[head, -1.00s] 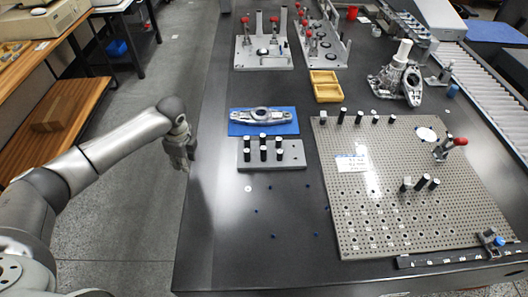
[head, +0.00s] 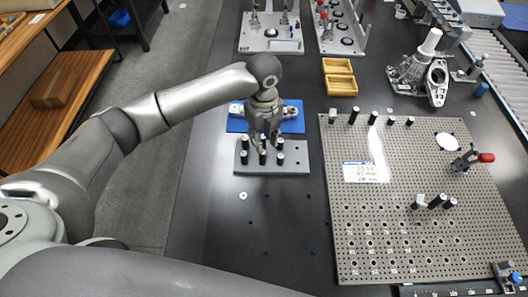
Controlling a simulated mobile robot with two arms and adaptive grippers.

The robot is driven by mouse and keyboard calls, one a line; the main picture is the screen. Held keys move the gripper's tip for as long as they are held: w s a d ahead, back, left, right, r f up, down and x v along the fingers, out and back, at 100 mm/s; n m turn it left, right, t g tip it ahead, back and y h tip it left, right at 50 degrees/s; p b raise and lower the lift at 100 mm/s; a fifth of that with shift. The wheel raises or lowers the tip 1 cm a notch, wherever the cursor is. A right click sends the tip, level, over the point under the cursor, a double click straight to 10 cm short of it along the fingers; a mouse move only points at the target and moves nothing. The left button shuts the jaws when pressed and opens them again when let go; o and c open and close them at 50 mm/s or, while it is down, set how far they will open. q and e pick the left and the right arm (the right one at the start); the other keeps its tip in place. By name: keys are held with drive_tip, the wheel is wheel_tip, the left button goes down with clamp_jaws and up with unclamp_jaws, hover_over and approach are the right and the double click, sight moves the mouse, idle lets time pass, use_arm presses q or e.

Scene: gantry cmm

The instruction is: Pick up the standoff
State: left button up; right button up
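Several standoffs, black cylinders with white tops, stand upright in two rows on a grey block (head: 298,160). A front-row standoff (head: 262,158) is in the middle, with one to its left (head: 244,157) and one to its right (head: 280,159). My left gripper (head: 263,143) points down over the block, at the middle standoffs. It hides part of the back row. Its fingers are small and overlap the standoffs, so I cannot tell whether they touch or hold one. My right gripper is out of view.
A blue mat (head: 236,124) with a metal casting (head: 291,111) lies just behind the block. A perforated plate (head: 400,220) with more black cylinders is to the right. A yellow tray (head: 340,84) sits behind. The dark table (head: 290,215) is mostly clear in front.

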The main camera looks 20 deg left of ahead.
sight(262, 155)
use_arm(q)
drive_tip(key=shift+s+f, duration=0.25)
drive_tip(key=shift+f, duration=1.15)
wheel_tip(262, 155, down, 5)
drive_tip(key=shift+a+r+p, duration=0.1)
drive_tip(key=shift+a+p, duration=0.05)
drive_tip(key=shift+p, duration=0.2)
clamp_jaws()
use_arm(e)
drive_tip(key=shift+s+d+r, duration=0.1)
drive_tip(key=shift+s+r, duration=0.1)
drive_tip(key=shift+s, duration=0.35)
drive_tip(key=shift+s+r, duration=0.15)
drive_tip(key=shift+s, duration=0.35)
